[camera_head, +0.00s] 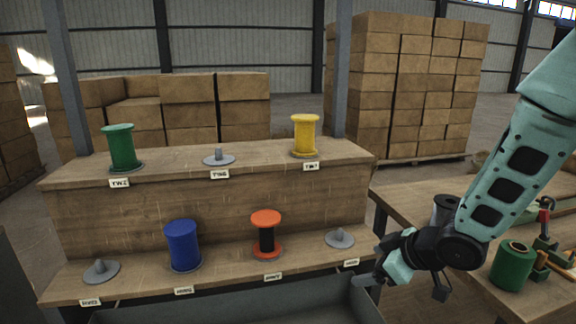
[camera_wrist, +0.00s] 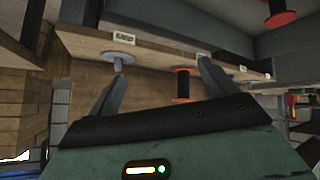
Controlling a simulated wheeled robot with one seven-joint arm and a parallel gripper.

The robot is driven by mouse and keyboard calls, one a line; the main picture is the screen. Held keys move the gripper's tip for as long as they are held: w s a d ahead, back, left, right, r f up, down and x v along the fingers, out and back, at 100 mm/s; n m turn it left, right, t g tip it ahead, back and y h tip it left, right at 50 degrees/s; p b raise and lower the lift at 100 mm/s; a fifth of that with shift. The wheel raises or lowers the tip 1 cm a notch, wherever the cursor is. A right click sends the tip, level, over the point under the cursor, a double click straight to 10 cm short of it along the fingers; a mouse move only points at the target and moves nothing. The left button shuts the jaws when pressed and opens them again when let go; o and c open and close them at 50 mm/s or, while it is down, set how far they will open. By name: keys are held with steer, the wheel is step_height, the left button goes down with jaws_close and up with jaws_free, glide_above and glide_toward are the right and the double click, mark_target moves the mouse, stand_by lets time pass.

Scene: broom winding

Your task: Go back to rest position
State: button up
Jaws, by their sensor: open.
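My gripper (camera_head: 372,263) is at the front right end of the two-tier wooden shelf (camera_head: 150,215), close to the empty lower-right peg (camera_head: 340,238). Its two fingers stand apart with nothing between them in the wrist view (camera_wrist: 160,82). The upper tier holds a green spool (camera_head: 122,146), an empty grey peg (camera_head: 218,157) and a yellow spool (camera_head: 305,134). The lower tier holds an empty peg (camera_head: 101,271), a blue spool (camera_head: 183,246) and a red-and-black spool (camera_head: 266,236).
A grey bin (camera_head: 240,305) lies below the shelf front. Stacked boxes (camera_head: 370,85) stand behind. The wrist view appears upside down.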

steer(key=s+d+r+m+h, duration=0.3)
steer(key=s+d+m+h, duration=0.15)
steer(key=d, duration=0.45)
steer(key=s+d+r+m+g+h, duration=0.15)
steer(key=s+d+m+g, duration=0.35)
steer(key=s, duration=0.5)
steer(key=s+a+f+n+g+b, duration=0.1)
steer(key=s+a+f+n+b, duration=0.2)
steer(key=s+a+f+b, duration=0.55)
steer(key=s+a+f+n+g+b, duration=0.1)
steer(key=s+a+f+n+b, duration=0.3)
steer(key=a+f+b, duration=0.85)
step_height(320, 180, up, 28)
steer(key=s+d+p, duration=0.1)
steer(key=d+p, duration=0.1)
steer(key=p, duration=2.4)
steer(key=shift+s+d+r+m+y, duration=0.25)
steer(key=shift+s+d+m+y, duration=0.05)
steer(key=shift+d+m+y, duration=0.1)
steer(key=shift+o, duration=0.3)
steer(key=shift+w, duration=0.1)
